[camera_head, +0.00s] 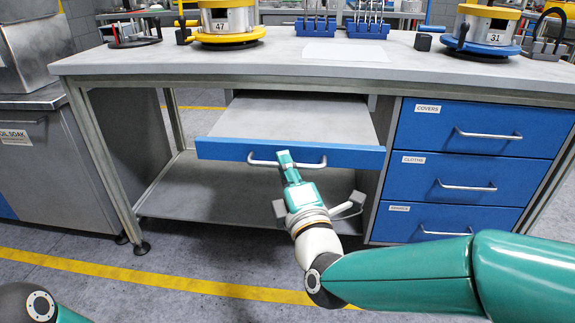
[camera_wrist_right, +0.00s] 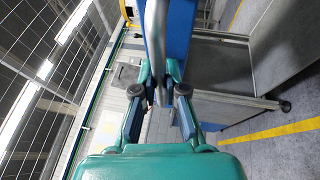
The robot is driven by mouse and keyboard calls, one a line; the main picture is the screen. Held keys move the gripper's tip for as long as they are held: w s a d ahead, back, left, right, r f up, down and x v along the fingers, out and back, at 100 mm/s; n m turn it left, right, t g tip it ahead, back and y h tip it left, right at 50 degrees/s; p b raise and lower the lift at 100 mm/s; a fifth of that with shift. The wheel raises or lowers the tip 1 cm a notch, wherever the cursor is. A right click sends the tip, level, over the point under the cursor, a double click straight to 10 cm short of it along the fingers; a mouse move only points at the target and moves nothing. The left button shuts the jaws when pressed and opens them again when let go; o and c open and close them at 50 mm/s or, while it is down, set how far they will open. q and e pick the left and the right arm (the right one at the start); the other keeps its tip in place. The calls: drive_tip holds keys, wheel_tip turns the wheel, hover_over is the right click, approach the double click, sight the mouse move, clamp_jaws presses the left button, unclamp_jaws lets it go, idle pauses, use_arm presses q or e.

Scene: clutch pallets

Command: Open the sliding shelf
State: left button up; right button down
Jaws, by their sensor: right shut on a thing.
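The sliding shelf (camera_head: 290,118) is a grey board with a blue front (camera_head: 222,150), under the workbench top. It stands partly out, its front jutting forward of the bench. A silver bar handle (camera_head: 314,163) runs across the middle of the blue front. In the right wrist view the handle (camera_wrist_right: 155,35) passes between the two fingers of the gripper (camera_wrist_right: 158,75), beside the blue front (camera_wrist_right: 178,30). My left gripper is out of view; only a piece of my left arm shows at the bottom left.
Blue drawers (camera_head: 455,185) with bar handles stand right of the shelf. A lower grey shelf (camera_head: 220,200) lies beneath. The workbench top (camera_head: 270,62) carries clutch units and blue racks. A grey cabinet (camera_head: 50,165) stands left. The floor in front is clear, with a yellow line.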

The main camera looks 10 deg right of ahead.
drive_tip(key=c, duration=1.5)
unclamp_jaws()
drive_tip(key=shift+a+f, duration=0.25)
drive_tip(key=shift+a, duration=0.1)
drive_tip(key=shift+d, duration=0.1)
drive_tip(key=shift+r, duration=0.1)
drive_tip(key=v, duration=0.7)
drive_tip(key=shift+s+d, duration=0.1)
drive_tip(key=shift+s, duration=0.15)
